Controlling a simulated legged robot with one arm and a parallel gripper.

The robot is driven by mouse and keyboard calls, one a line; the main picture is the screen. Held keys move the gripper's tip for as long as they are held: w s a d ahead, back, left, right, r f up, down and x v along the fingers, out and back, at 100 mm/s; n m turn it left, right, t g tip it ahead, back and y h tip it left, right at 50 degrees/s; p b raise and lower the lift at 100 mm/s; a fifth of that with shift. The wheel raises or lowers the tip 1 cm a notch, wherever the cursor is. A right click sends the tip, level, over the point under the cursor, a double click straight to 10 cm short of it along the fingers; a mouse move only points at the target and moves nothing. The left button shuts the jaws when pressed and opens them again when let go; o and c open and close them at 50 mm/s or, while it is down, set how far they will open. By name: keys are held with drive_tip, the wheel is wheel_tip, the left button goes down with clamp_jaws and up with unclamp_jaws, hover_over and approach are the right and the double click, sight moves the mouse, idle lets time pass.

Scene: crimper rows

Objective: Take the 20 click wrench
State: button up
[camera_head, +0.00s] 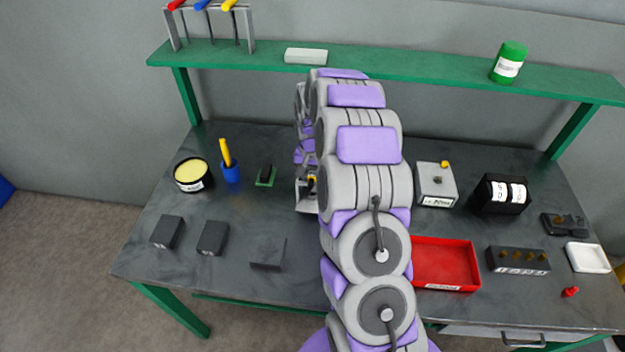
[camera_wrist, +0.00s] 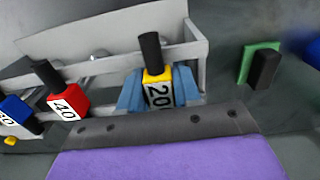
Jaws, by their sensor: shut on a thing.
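The 20 click wrench (camera_wrist: 158,92) has a yellow block marked 20 and a black handle; it stands near upright in the middle of the wrist view. My gripper (camera_wrist: 160,97) has its blue fingers closed on both sides of the yellow block. The wrench is at the pale grey rack (camera_wrist: 101,67); I cannot tell whether it is still seated there. The red 40 wrench (camera_wrist: 66,101) and a blue wrench (camera_wrist: 17,115) stand to its left. In the head view my arm hides the gripper and most of the rack (camera_head: 307,205).
A grey box (camera_head: 436,186) and red tray (camera_head: 447,264) are right of my arm. The green shelf (camera_head: 420,72) runs above the bench's back.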

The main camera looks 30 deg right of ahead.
drive_tip(key=shift+c, duration=0.8)
drive_tip(key=shift+d, duration=0.45)
clamp_jaws()
drive_tip(key=shift+d, duration=0.25)
drive_tip(key=shift+a, duration=0.15)
